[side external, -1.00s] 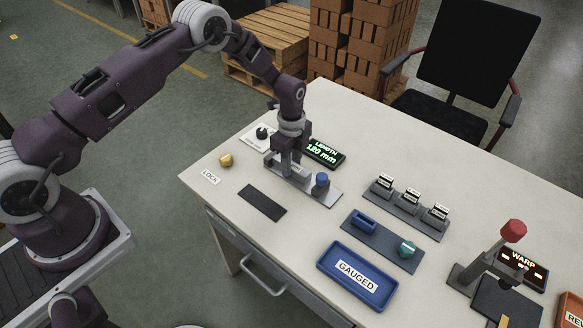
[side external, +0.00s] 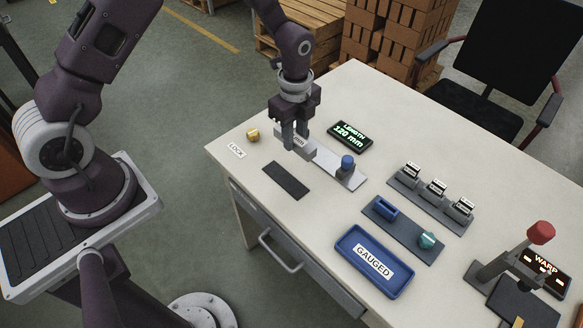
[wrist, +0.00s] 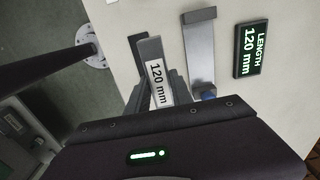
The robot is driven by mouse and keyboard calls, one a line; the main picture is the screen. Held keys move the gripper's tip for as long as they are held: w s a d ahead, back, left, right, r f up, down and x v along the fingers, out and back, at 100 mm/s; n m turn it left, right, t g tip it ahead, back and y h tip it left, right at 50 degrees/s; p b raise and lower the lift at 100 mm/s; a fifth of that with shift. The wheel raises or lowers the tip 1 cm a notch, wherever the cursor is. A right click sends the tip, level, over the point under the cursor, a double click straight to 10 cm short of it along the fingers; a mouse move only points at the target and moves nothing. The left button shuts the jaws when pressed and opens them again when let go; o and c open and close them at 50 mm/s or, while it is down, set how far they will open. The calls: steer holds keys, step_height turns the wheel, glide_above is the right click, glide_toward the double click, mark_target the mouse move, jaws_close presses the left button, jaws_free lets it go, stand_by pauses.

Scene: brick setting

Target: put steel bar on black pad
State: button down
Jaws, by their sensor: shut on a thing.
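The steel bar (wrist: 151,48) is grey with a white "120 mm" label in the wrist view. My gripper (side external: 295,146) is shut on it; in the side view the bar is partly hidden by my fingers.
The length display (side external: 349,134) reads 120 mm behind the plate. A brass knob (side external: 252,135) and LOCK label (side external: 236,151) stand at the left table edge. A blue GAUGED tray (side external: 373,262), a dark rack (side external: 403,229) and a red-topped press (side external: 540,233) stand to the right.

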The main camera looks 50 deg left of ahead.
mark_target(285, 179)
steer(key=s+f, duration=0.1)
steer(key=f, duration=0.2)
steer(key=s+f, duration=0.1)
steer(key=f, duration=0.2)
steer(key=s+f, duration=0.1)
steer(key=f, duration=0.3)
steer(key=shift+s+d, duration=0.1)
steer(key=shift+s, duration=0.15)
steer(key=shift+f, duration=0.1)
steer(key=c, duration=1.1)
jaws_free()
